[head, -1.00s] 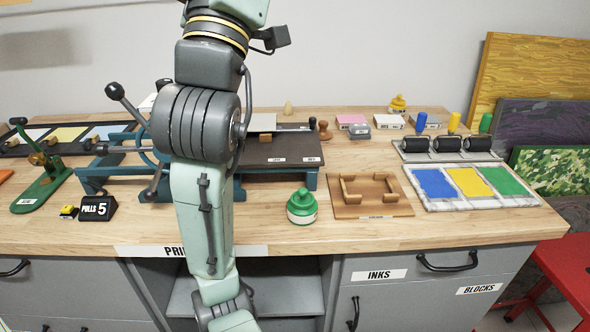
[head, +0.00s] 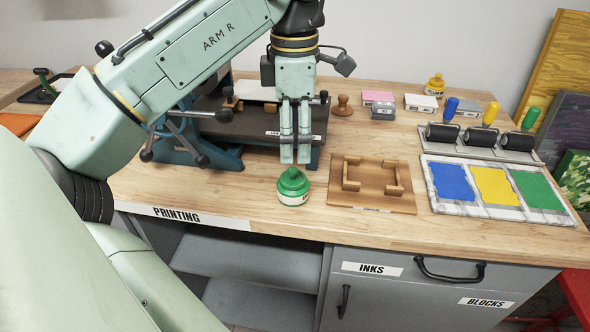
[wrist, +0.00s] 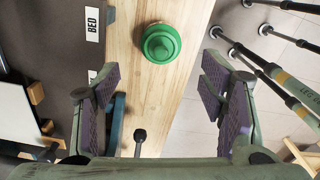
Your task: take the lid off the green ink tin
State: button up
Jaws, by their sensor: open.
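The green ink tin (head: 293,196) stands upright on the wooden bench near its front edge, with a white label band on its side. Its green lid (head: 293,180) with a knob is on top of it. In the wrist view the round green lid (wrist: 160,43) shows from above, beyond the fingertips and midway between them. My gripper (head: 295,160) points down just above and behind the tin in the head view, apart from it. In the wrist view my gripper (wrist: 172,92) is wide open with nothing between its fingers.
A wooden jig (head: 371,184) lies right of the tin. Further right is a tray of blue, yellow and green ink (head: 436,205), with rollers (head: 482,137) behind it. The printing press (head: 262,128) stands behind my gripper. Bench left of the tin is clear.

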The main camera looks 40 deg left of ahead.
aim_at(296, 169)
notch_tip(296, 169, down, 8)
jog(key=shift+d+r+p, duration=0.15)
jog(key=shift+r+p, duration=0.1)
jog(key=shift+p, duration=0.5)
jog(key=shift+c, duration=0.4)
jog(key=c, duration=1)
